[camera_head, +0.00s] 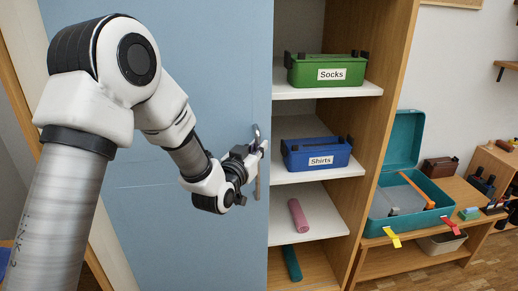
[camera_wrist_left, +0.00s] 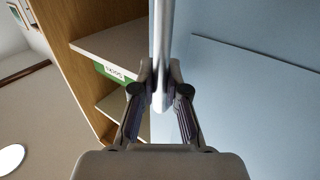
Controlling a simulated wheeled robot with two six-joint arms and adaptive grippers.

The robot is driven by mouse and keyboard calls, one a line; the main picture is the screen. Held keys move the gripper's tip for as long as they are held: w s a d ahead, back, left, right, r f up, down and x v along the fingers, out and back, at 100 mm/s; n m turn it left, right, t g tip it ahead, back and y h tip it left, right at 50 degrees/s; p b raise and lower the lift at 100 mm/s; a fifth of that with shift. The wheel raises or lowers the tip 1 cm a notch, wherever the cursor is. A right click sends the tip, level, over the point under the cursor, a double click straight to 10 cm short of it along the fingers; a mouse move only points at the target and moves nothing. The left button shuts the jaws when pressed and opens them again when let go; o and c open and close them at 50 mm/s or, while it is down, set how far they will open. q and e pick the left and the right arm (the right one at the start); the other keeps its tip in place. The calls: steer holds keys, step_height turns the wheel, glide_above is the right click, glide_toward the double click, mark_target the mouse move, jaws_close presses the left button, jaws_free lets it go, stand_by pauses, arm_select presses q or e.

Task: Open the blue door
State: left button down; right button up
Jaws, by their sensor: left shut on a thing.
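The blue door (camera_head: 215,60) is a large flat panel filling the middle left of the head view. It also fills the right side of the left wrist view (camera_wrist_left: 250,90). A metal bar handle (camera_head: 257,175) stands upright near the door's right edge. It shows as a shiny bar in the left wrist view (camera_wrist_left: 161,50). My left gripper (camera_head: 258,150) is at the handle. In the left wrist view its two fingers (camera_wrist_left: 160,75) are closed around the bar from both sides. My right gripper is in neither view.
Right of the door, open shelves hold a green box labelled Socks (camera_head: 328,70), a blue box labelled Shirts (camera_head: 317,154), a pink roll (camera_head: 298,215) and a teal roll (camera_head: 291,262). A teal open suitcase (camera_head: 400,205) rests on a low wooden bench further right.

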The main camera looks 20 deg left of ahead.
arm_select(q)
steer(key=c, duration=1.5)
jaws_free()
steer(key=shift+o, duration=0.2)
steer(key=s, duration=0.7)
steer(key=shift+s, duration=0.25)
